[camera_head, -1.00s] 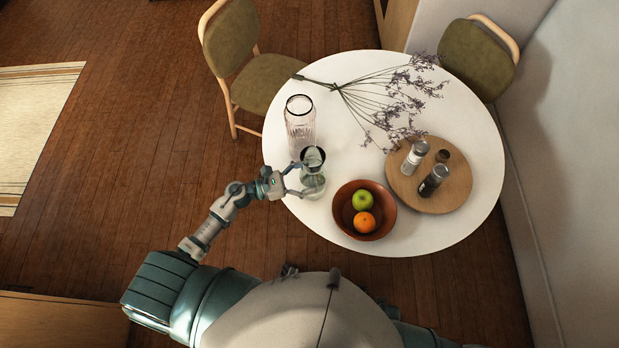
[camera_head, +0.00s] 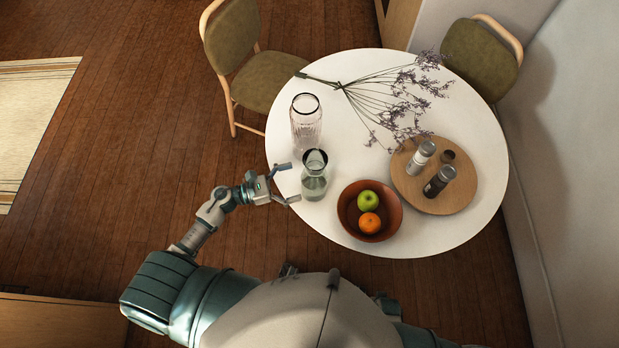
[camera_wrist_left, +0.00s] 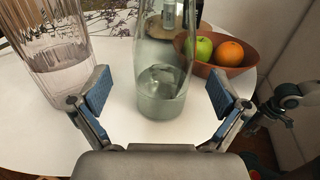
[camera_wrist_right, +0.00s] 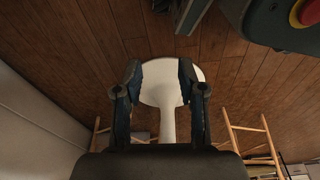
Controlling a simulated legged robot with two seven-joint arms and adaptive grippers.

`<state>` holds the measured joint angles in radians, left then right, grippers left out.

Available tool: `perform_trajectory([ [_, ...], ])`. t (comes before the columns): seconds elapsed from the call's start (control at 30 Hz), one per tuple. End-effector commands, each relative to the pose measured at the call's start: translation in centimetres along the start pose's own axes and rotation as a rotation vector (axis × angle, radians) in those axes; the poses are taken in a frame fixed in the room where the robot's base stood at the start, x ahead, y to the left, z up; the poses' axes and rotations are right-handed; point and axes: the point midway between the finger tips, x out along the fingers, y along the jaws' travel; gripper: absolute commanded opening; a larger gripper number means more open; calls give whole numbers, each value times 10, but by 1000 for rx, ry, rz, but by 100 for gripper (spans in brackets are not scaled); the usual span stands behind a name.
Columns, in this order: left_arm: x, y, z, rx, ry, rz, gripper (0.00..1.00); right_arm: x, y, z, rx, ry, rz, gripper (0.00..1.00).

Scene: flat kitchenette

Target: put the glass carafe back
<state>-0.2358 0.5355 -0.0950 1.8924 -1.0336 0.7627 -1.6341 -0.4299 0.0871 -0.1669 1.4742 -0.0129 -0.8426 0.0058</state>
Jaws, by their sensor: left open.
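The glass carafe (camera_head: 314,180) stands upright on the round white table, near its left edge, with some clear liquid inside. It also shows in the left wrist view (camera_wrist_left: 162,85), ahead of the fingers. My left gripper (camera_head: 288,184) is open just left of the carafe, its fingers apart and clear of the glass. In the left wrist view the two blue-padded fingers (camera_wrist_left: 160,95) are spread to either side of the carafe's lower part. My right gripper (camera_wrist_right: 159,82) shows in its own wrist view with a gap between its fingers, empty.
A ribbed glass vase (camera_head: 305,125) stands just behind the carafe. A brown bowl (camera_head: 347,222) with an apple and an orange is to its right. A round wooden board (camera_head: 462,197) holds shakers, and dried flowers (camera_head: 385,95) lie at the back. The white table (camera_head: 440,232) is bare at the front right.

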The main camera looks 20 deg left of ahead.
Motion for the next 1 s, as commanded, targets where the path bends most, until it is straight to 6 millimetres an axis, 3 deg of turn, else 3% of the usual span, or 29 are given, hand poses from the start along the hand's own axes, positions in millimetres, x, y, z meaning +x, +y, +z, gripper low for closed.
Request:
perform_trajectory([
  [0.1, -25, -3, -3, 0, 8, 0, 100, -5, 5, -6, 1, 3, 0, 40],
  [0.3, -55, -6, 0, 4, 10, -1, 100, -15, 9, -14, 3, 8, -5, 40],
  [0.57, -73, -1, 0, -13, 0, 10, 100, -20, 8, -18, 3, 8, 3, 40],
  [0.7, -74, 26, -12, -268, -64, 187, 100, -21, 7, -18, 3, 8, 3, 40],
  [0.77, -78, 48, -30, -505, -128, 340, 100, -20, 7, -18, 3, 8, 3, 40],
  [0.87, -96, 78, -87, -1028, -289, 658, 100, -20, 7, -18, 3, 8, 3, 40],
  [0.93, -114, 80, -146, -1426, -430, 902, 100, -20, 6, -18, 3, 8, 2, 40],
  [1.0, -130, 59, -210, -1800, -584, 1151, 100, -20, 6, -18, 4, 8, 1, 40],
])
